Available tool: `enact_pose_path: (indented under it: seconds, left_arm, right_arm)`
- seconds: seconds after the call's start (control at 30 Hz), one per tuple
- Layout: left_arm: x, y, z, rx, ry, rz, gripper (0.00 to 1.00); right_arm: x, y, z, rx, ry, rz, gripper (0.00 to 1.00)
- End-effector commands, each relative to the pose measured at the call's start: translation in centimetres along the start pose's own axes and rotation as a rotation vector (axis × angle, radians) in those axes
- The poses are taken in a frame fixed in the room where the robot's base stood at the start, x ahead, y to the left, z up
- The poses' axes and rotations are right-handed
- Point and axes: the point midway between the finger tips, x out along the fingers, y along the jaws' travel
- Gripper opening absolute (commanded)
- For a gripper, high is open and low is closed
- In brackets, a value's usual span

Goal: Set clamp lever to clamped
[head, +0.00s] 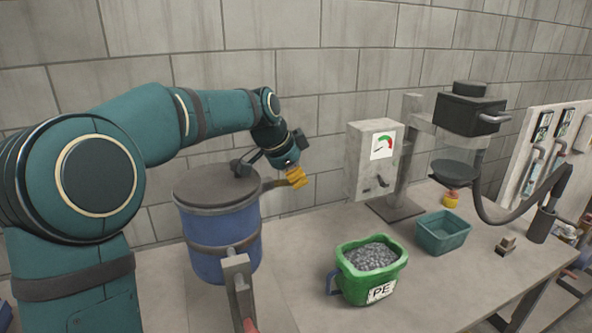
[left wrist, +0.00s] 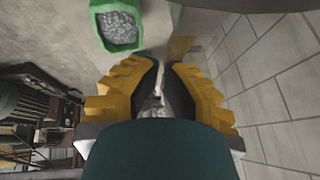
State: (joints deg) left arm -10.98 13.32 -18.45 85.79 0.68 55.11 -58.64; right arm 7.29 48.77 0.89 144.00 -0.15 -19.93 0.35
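A blue drum (head: 220,238) with a dark lid (head: 215,187) stands on the bench at the left. A brown bar (head: 272,184) sticks out from its rim to the right; I cannot tell for sure that this is the clamp lever. My left gripper (head: 297,177), with yellow fingers, is at the bar's outer end. In the left wrist view its fingertips (left wrist: 164,64) are close together with a narrow gap. I cannot tell whether the bar is held between them. My right gripper is out of view.
A green bucket (head: 349,284) of grey pellets and a teal bin (head: 441,232) stand on the bench (head: 440,290). A grey gauge box (head: 362,165) and a black machine head (head: 468,112) stand behind. A grey post (head: 240,285) rises in front of the drum.

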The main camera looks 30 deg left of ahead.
Motion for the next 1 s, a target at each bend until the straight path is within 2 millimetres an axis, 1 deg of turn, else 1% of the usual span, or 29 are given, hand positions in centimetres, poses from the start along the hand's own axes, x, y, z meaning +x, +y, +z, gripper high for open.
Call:
enact_pose_path:
  seconds: [0.03,0.23,0.37,0.67,0.8,1.0]
  left_arm:
    - [-0.1,0.0,-0.1,0.003,-0.012,0.002,0.0]
    - [0.2,0.0,-0.1,0.009,-0.063,0.01,0.0]
    - [0.3,0.1,-0.1,0.018,-0.121,0.019,0.0]
    - [1.3,0.2,0.3,0.049,-0.337,0.05,0.0]
    - [1.9,0.4,0.7,0.064,-0.441,0.064,0.0]
    - [2.7,0.6,1.3,0.085,-0.585,0.083,0.0]
  right_arm:
    - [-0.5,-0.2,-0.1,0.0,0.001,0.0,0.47]
    - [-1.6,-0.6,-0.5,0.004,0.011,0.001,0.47]
    - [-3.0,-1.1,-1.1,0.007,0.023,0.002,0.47]
    - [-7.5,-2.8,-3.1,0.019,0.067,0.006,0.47]
    - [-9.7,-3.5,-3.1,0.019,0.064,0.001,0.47]
    - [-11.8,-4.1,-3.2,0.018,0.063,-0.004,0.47]
